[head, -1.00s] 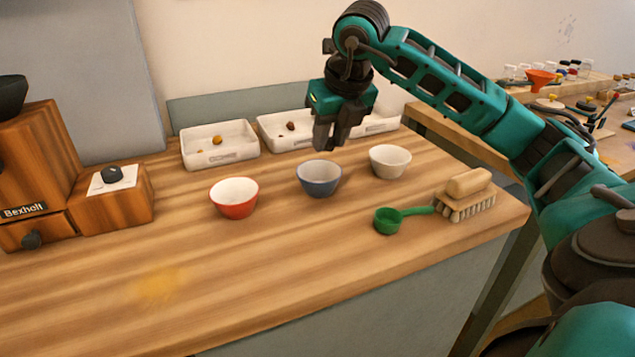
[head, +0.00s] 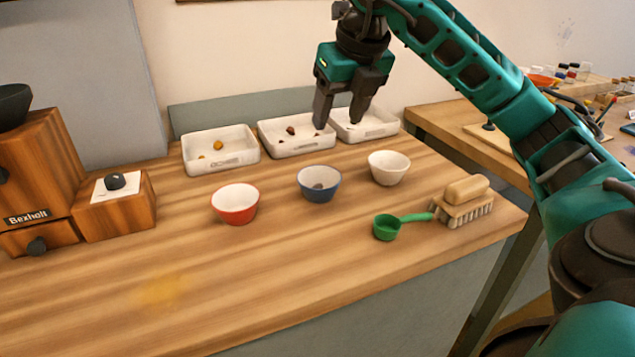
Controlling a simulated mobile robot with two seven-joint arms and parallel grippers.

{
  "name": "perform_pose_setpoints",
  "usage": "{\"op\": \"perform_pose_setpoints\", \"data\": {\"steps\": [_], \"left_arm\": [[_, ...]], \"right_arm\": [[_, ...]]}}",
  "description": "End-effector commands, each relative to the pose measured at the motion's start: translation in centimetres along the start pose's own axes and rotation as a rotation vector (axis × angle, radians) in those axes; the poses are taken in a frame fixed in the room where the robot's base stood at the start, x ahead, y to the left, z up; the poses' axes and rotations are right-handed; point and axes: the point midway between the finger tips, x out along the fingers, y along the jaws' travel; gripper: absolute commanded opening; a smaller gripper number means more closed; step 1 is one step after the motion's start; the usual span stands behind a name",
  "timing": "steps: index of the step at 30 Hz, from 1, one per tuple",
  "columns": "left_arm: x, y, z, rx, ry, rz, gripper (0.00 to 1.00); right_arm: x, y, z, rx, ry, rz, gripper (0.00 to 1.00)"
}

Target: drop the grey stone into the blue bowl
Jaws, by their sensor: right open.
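The blue bowl (head: 320,193) stands upright on the wooden table, between the red bowl and the white bowl. A small grey stone (head: 318,186) lies inside it; only its upper part shows over the rim. My right gripper (head: 339,116) is above and behind the blue bowl, with its two fingers spread apart and nothing between them. It touches neither the bowl nor the stone. My left gripper is not in the head view.
The red bowl (head: 236,212) and white bowl (head: 388,174) flank the blue one. White trays (head: 228,165) with small lumps line the back. A green scoop (head: 387,232) and brush (head: 465,207) lie right. A dark lump (head: 115,181) sits on a wooden block. The front table is clear.

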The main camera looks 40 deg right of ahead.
Motion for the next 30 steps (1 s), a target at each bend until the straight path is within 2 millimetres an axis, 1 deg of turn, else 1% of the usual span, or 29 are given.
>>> {"op": "perform_pose_setpoints", "data": {"steps": [1,3,6,9,13,19,30], "left_arm": [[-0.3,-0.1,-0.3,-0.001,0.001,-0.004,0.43],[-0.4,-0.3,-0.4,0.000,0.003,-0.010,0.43],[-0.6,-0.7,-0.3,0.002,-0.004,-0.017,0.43],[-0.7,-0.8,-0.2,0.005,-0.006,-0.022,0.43],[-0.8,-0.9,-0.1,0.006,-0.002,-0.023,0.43],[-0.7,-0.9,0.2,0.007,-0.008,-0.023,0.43],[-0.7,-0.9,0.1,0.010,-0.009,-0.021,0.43]], "right_arm": [[-1.5,0.1,0.2,0.000,-0.004,0.002,0.59],[-2.8,0.0,0.2,0.001,-0.004,0.002,0.59],[-4.3,0.0,0.2,0.000,-0.002,0.000,0.59],[-5.0,0.0,0.1,-0.001,0.000,0.000,0.59],[-5.4,0.0,0.0,0.000,0.001,0.000,0.59],[-5.4,0.0,0.0,0.000,0.001,0.000,0.59],[-5.3,0.0,0.0,0.000,0.001,0.000,0.59]]}}
